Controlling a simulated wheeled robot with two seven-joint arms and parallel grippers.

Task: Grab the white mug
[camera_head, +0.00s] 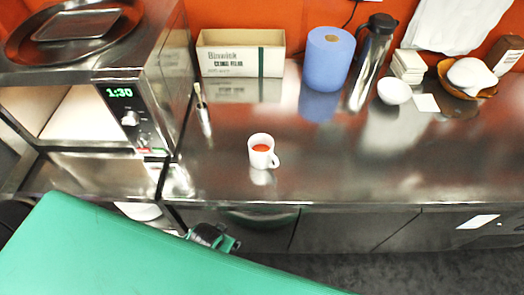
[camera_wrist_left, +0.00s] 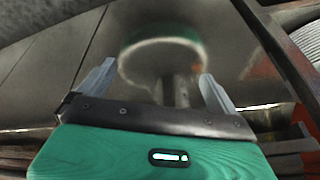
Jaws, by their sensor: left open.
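The white mug (camera_head: 257,158) stands upright on the steel counter, left of its middle and near the front edge. It holds something orange-red, and its handle points right. My left gripper (camera_head: 213,238) shows small and dark below the counter's front edge, lower left of the mug and apart from it. In the left wrist view my left gripper (camera_wrist_left: 155,88) is open, with its two grey fingers spread and nothing held between them. I cannot make out the mug in that view. My right gripper is not in view.
The steel counter (camera_head: 330,160) is clear around the mug. A cardboard box (camera_head: 230,60), blue paper roll (camera_head: 327,60), steel flask (camera_head: 372,55) and white bowl (camera_head: 394,91) stand behind. A steel appliance (camera_head: 145,105) stands left. A blurred round pale-green shape (camera_wrist_left: 160,55) lies beyond my fingers.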

